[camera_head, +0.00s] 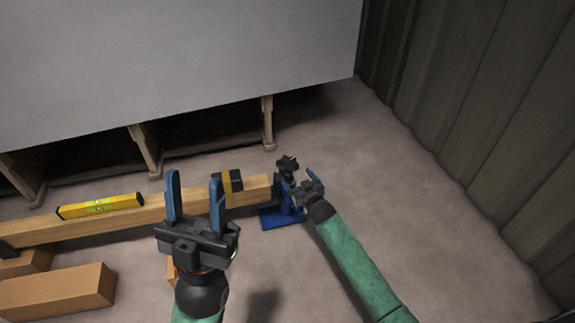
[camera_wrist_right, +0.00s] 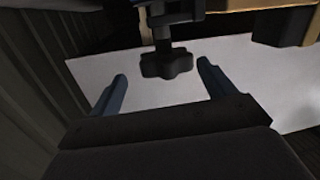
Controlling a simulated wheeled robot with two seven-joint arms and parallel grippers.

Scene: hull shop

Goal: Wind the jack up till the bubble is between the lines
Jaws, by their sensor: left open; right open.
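The jack (camera_head: 283,214) has a blue base and stands on the floor at the right end of a wooden beam (camera_head: 120,220). Its dark lobed knob (camera_head: 287,163) is on top; in the right wrist view the knob (camera_wrist_right: 167,64) shows just beyond and between the fingertips. My right gripper (camera_head: 312,180) is open beside the jack, and its two fingers (camera_wrist_right: 163,84) are apart with nothing between them. A yellow spirit level (camera_head: 100,206) lies on the beam; its bubble is too small to read. My left gripper (camera_head: 194,192) is open and empty in front of the beam.
A black block with a yellow band (camera_head: 228,182) sits on the beam. Wooden blocks (camera_head: 60,292) lie on the floor at the lower left. A large grey panel (camera_head: 180,60) on wooden posts stands behind. A ribbed wall (camera_head: 480,120) is at the right, with clear floor before it.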

